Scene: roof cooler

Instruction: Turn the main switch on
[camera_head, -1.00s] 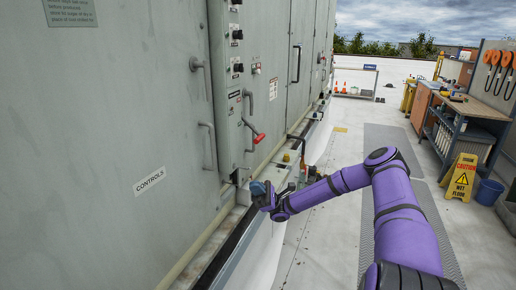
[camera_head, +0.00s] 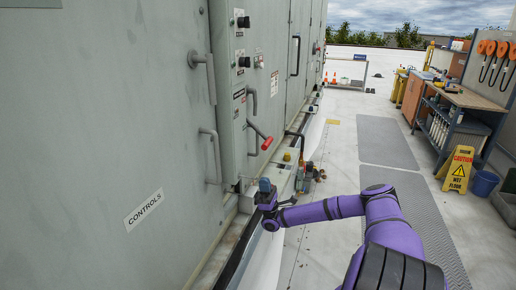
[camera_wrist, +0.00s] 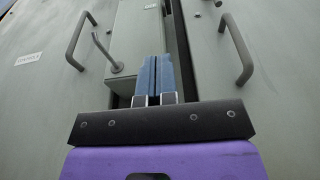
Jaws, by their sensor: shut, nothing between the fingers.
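A lever with a red grip (camera_head: 266,143) sticks out from the narrow grey control panel (camera_head: 227,100) on the cooler's side. It slopes down to the right; I take it for the main switch. My gripper (camera_head: 265,185) is below the lever, apart from it, beside the cooler's lower ledge. Its blue fingers (camera_wrist: 152,76) are together and empty, pointing up in the wrist view. That view also shows a bent grey rod (camera_wrist: 104,50) on a round base, left of the fingers. The red grip cannot be made out there.
Door handles (camera_head: 212,155) and a grey bar handle (camera_head: 252,102) project from the cooler near the panel. Valves and pipes (camera_head: 304,172) stand beyond my gripper. A yellow wet-floor sign (camera_head: 457,170) and a workbench (camera_head: 455,98) are at right. The walkway between is clear.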

